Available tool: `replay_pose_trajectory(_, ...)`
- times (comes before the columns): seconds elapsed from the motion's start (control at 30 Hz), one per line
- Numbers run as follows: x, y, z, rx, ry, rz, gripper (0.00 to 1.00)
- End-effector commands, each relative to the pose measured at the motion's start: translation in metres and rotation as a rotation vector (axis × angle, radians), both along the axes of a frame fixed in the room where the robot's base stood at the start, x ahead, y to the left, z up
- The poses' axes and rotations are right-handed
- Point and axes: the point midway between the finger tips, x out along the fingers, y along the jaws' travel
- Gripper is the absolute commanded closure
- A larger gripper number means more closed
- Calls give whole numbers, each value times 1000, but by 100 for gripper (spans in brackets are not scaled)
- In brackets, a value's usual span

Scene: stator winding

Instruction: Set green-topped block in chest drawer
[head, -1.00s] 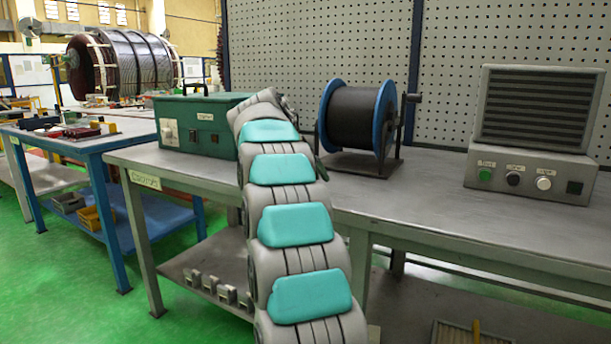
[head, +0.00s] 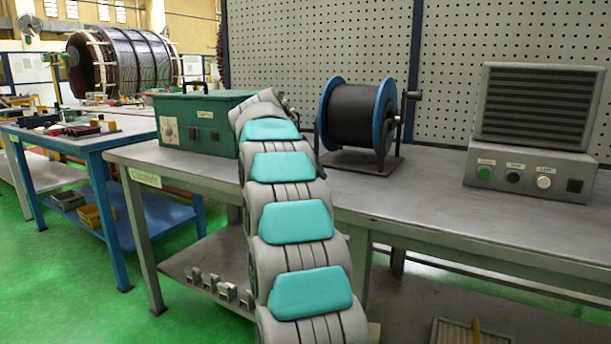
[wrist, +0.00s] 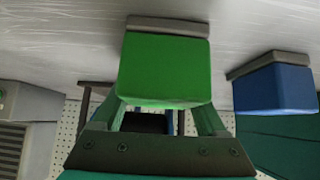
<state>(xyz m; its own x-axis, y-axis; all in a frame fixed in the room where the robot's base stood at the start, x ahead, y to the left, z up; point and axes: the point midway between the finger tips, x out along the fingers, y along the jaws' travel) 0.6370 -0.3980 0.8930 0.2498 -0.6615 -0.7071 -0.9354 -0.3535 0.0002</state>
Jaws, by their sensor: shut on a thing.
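The green-topped block (wrist: 165,68) fills the middle of the wrist view, its grey base toward the picture's top. My gripper (wrist: 163,106) is shut on it, with one green finger on each side. The bench top shows beyond the grey base; I cannot tell whether the block touches it. In the head view my arm hides the gripper and the block. No chest drawer can be made out in either view.
A blue-topped block (wrist: 275,88) stands close to the right in the wrist view. The bench (head: 425,205) carries a green control box (head: 200,125), a cable reel (head: 352,118) and a grey unit with buttons (head: 530,172). Bench space between reel and grey unit is clear.

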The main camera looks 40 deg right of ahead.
Motion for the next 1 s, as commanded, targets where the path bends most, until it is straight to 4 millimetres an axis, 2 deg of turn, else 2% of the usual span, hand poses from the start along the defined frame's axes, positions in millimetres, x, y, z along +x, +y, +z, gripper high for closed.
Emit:
replay_pose_trajectory(0.03,0,0,0,1,0,0,87)
replay_pose_trajectory(0.17,0,0,0,1,0,0,100)
replay_pose_trajectory(0.6,0,0,2,0,-1,-1,100)
replay_pose_trajectory(1.0,1,0,21,-1,-3,-1,100)
